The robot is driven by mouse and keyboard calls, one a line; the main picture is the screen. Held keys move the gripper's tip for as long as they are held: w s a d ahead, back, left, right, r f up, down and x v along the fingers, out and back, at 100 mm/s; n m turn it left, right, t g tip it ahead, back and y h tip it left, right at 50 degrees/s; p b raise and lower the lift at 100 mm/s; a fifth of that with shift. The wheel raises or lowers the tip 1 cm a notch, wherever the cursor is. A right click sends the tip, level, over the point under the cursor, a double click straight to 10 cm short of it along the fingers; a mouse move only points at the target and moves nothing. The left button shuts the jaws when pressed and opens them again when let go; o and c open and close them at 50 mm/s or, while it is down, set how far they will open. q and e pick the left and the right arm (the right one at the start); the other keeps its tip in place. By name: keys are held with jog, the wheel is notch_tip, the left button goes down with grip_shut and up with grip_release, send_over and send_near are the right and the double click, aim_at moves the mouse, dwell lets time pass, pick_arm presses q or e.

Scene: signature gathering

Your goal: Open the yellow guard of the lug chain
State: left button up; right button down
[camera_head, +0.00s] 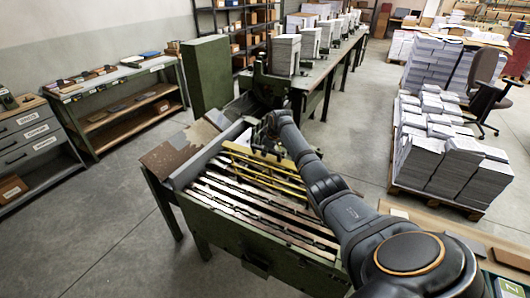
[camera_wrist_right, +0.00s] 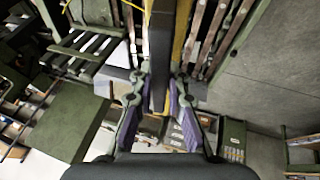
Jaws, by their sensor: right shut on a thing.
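The yellow guard (camera_head: 248,163) is a frame of thin yellow bars lying over the far part of the green machine (camera_head: 225,225), above the slatted lug chain (camera_head: 245,205). My right arm reaches in from the lower right, and its gripper (camera_head: 264,138) is at the guard's far side, partly hidden by the wrist. In the right wrist view the gripper (camera_wrist_right: 160,80) has its fingers closed around a dark bar, with yellow guard strips (camera_wrist_right: 182,35) right beside it. The exact contact is hard to make out. My left gripper is out of view.
A green cabinet (camera_head: 208,75) stands behind the machine. A long table (camera_head: 335,55) with paper stacks runs away at the back. A pallet of paper stacks (camera_head: 440,150) is on the right, and a shelf bench (camera_head: 115,95) is on the left. Floor between them is clear.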

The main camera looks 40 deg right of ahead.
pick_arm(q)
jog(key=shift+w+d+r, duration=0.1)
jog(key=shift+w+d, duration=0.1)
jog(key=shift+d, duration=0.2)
pick_arm(e)
jog(key=shift+w+d+r, duration=0.1)
jog(key=shift+w+d, duration=0.1)
jog(key=shift+d, duration=0.35)
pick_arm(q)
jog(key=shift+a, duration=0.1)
pick_arm(e)
jog(key=c, duration=1.3)
grip_release()
jog(key=v, duration=1.2)
jog(key=shift+a, duration=0.15)
